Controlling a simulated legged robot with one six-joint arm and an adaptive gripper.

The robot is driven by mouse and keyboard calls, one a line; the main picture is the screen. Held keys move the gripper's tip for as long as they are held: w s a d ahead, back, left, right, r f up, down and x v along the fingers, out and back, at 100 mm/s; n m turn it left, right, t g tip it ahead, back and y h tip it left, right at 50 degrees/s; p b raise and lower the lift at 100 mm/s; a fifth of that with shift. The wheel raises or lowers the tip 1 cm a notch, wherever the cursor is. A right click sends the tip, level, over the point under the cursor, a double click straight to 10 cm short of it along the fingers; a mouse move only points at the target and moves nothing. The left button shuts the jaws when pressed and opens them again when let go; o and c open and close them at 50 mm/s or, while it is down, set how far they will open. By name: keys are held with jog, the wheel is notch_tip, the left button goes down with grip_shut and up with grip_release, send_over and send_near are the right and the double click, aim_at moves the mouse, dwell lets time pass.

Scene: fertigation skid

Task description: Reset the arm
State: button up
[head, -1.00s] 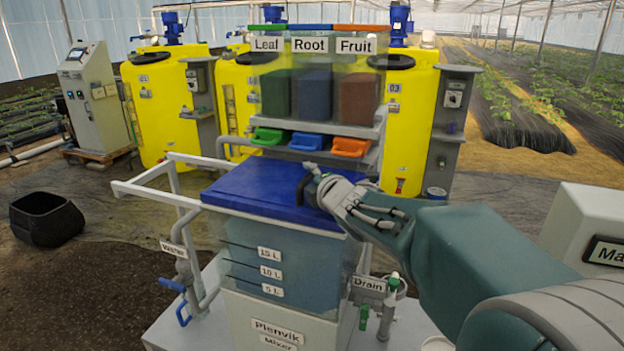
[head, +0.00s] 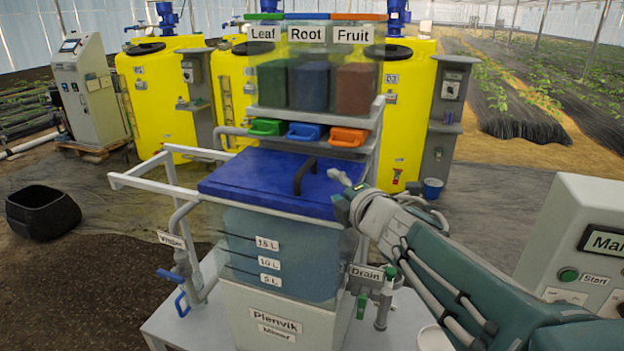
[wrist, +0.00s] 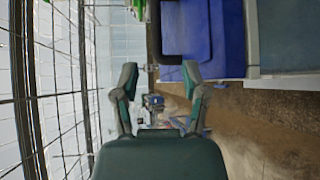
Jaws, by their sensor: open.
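My arm reaches in from the right in the head view, with my gripper (head: 345,188) just right of the mixer's blue lid (head: 255,180). In the wrist view my gripper (wrist: 157,75) has its two fingers spread apart with nothing between them. The lid lies flat and closed on the mixer tank (head: 280,250), and its dark handle (head: 304,176) stands up near the lid's right side. My gripper is apart from the handle. In the wrist view the blue lid (wrist: 215,35) and dark handle (wrist: 160,50) show beyond the fingers.
Leaf, Root and Fruit hoppers (head: 312,82) with green, blue and orange scoop-like trays stand behind the tank. A control box (head: 590,245) stands at the right.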

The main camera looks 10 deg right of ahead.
jog(key=shift+s+d+m+h, duration=0.25)
jog(key=shift+d+m+h, duration=0.1)
jog(key=shift+m+h, duration=0.35)
jog(key=s+a+f+m+g+h, duration=0.1)
jog(key=s+f+m+g, duration=0.4)
jog(key=s+m, duration=0.5)
jog(key=s+a+f+m+g, duration=0.2)
jog(key=s+f+m+g, duration=0.3)
jog(key=s+f+m, duration=0.3)
jog(key=s+m, duration=0.2)
jog(key=s, duration=0.1)
jog(key=shift+a+h, duration=0.2)
jog(key=shift+h, duration=0.2)
jog(key=shift+d, duration=0.1)
